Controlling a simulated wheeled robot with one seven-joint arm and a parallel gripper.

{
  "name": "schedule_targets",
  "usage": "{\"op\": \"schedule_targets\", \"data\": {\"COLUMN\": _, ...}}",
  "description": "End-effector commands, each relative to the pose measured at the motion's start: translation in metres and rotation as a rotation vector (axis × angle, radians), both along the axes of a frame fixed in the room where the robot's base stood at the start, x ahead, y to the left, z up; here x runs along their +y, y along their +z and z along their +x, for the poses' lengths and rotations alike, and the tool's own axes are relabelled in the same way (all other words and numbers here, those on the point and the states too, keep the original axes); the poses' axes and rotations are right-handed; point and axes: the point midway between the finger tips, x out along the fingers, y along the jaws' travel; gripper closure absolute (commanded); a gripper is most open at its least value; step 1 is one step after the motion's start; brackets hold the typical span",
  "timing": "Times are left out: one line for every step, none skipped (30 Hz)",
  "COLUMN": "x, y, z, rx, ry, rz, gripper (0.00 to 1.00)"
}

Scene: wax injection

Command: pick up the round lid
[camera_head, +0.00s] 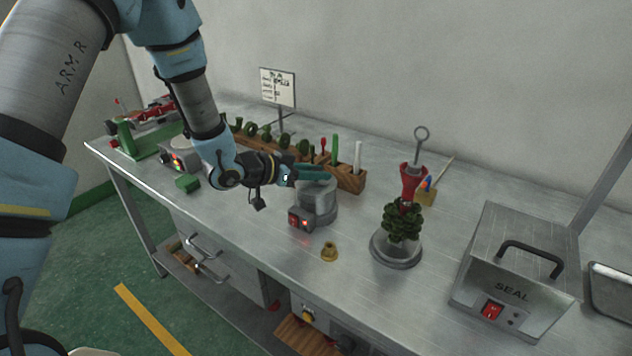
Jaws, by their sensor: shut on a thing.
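My gripper (313,173) reaches in from the left, with its teal fingers just above a round grey metal pot (319,208). The pot stands near the middle of the bench, with a small control box with red lights (300,221) at its front. The fingers are shut on the round lid (318,187) at the top of the pot. The fingers cover the grasped part. I cannot tell whether the lid is seated on the pot or slightly raised.
A wooden rack (351,180) with tools stands close behind my gripper. To the right are a green tree-like piece (402,222) on a round base and a SEAL box (515,265). A small brass piece (329,252) sits in front. The bench's front middle is mostly clear.

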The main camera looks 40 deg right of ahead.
Motion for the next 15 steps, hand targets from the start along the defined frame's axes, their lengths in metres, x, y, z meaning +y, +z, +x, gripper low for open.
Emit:
{"op": "schedule_targets", "data": {"x": 0.0001, "y": 0.0001, "z": 0.0, "rx": 0.0, "ry": 0.0, "rz": 0.0, "gripper": 0.95}}
{"op": "schedule_targets", "data": {"x": 0.0001, "y": 0.0001, "z": 0.0, "rx": 0.0, "ry": 0.0, "rz": 0.0, "gripper": 0.98}}
{"op": "schedule_targets", "data": {"x": 0.0001, "y": 0.0001, "z": 0.0, "rx": 0.0, "ry": 0.0, "rz": 0.0, "gripper": 1.0}}
{"op": "schedule_targets", "data": {"x": 0.0001, "y": 0.0001, "z": 0.0, "rx": 0.0, "ry": 0.0, "rz": 0.0, "gripper": 1.0}}
{"op": "schedule_targets", "data": {"x": 0.0, "y": 0.0002, "z": 0.0, "rx": 0.0, "ry": 0.0, "rz": 0.0, "gripper": 1.0}}
{"op": "schedule_targets", "data": {"x": 0.0, "y": 0.0002, "z": 0.0, "rx": 0.0, "ry": 0.0, "rz": 0.0, "gripper": 1.0}}
{"op": "schedule_targets", "data": {"x": 0.0, "y": 0.0002, "z": 0.0, "rx": 0.0, "ry": 0.0, "rz": 0.0, "gripper": 1.0}}
{"op": "schedule_targets", "data": {"x": 0.0, "y": 0.0002, "z": 0.0, "rx": 0.0, "ry": 0.0, "rz": 0.0, "gripper": 1.0}}
{"op": "schedule_targets", "data": {"x": 0.0, "y": 0.0002, "z": 0.0, "rx": 0.0, "ry": 0.0, "rz": 0.0, "gripper": 1.0}}
{"op": "schedule_targets", "data": {"x": -0.0001, "y": 0.0004, "z": 0.0, "rx": 0.0, "ry": 0.0, "rz": -0.001, "gripper": 1.0}}
{"op": "schedule_targets", "data": {"x": -0.0001, "y": 0.0004, "z": 0.0, "rx": 0.0, "ry": 0.0, "rz": -0.001, "gripper": 1.0}}
{"op": "schedule_targets", "data": {"x": -0.0001, "y": 0.0004, "z": 0.0001, "rx": 0.0, "ry": 0.0, "rz": -0.001, "gripper": 1.0}}
{"op": "schedule_targets", "data": {"x": -0.0001, "y": 0.0004, "z": 0.0001, "rx": 0.0, "ry": 0.0, "rz": -0.001, "gripper": 1.0}}
{"op": "schedule_targets", "data": {"x": -0.0001, "y": 0.0004, "z": 0.0001, "rx": 0.0, "ry": 0.0, "rz": -0.001, "gripper": 1.0}}
{"op": "schedule_targets", "data": {"x": -0.0001, "y": 0.0005, "z": 0.0001, "rx": 0.0, "ry": 0.0, "rz": -0.001, "gripper": 1.0}}
